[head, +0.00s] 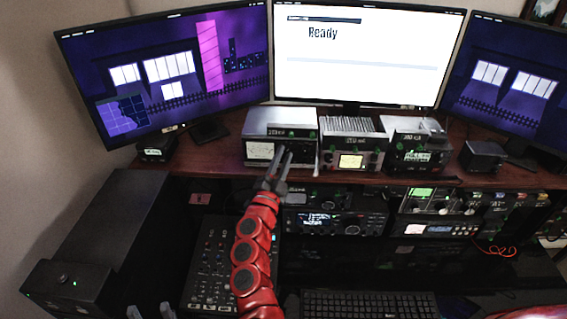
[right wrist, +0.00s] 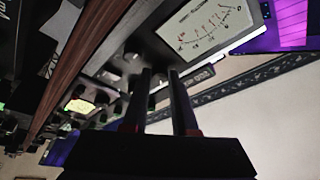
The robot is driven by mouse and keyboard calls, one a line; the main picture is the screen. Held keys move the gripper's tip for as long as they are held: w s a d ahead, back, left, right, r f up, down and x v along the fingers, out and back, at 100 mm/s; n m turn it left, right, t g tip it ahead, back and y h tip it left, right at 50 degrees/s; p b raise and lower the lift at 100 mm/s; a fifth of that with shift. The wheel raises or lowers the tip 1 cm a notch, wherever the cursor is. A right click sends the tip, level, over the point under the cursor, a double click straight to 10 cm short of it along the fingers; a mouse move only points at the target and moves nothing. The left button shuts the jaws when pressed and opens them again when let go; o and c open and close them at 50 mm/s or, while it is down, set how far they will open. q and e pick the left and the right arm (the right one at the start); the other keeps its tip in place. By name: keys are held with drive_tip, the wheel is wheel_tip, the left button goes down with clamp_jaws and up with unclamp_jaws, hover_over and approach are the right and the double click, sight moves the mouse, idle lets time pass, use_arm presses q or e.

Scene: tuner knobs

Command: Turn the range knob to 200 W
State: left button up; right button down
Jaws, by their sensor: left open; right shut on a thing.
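The tuner (head: 281,124) is a silver-topped box with a lit meter at the left of its front, on the wooden shelf. Its white needle meter (right wrist: 205,25) shows large in the right wrist view, with small knobs beside it. My right gripper (head: 283,155), on the red arm, reaches the tuner's front just right of the meter. In the right wrist view its fingers (right wrist: 161,72) are shut on a knob at the panel; the knob is mostly hidden between the fingertips, and its pointer and scale cannot be read. My left gripper (head: 151,312) is open and empty at the bottom left.
More radio units (head: 352,145) stand to the right on the wooden shelf (head: 225,157). Monitors stand behind; the middle one (head: 368,55) reads "Ready". A mixer panel (head: 208,262) and a keyboard (head: 368,304) lie below. A black cabinet (head: 105,215) is at the left.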

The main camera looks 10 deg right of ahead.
drive_tip(key=shift+m, duration=0.5)
drive_tip(key=c, duration=0.7)
unclamp_jaws()
drive_tip(key=shift+s+a+f+b, duration=0.15)
drive_tip(key=shift+s+a+b, duration=0.15)
drive_tip(key=shift+b, duration=0.1)
drive_tip(key=b+v, duration=0.5)
drive_tip(key=v, duration=1.1)
drive_tip(key=shift+s+a, duration=0.25)
drive_tip(key=shift+s, duration=0.05)
drive_tip(key=shift+d, duration=0.1)
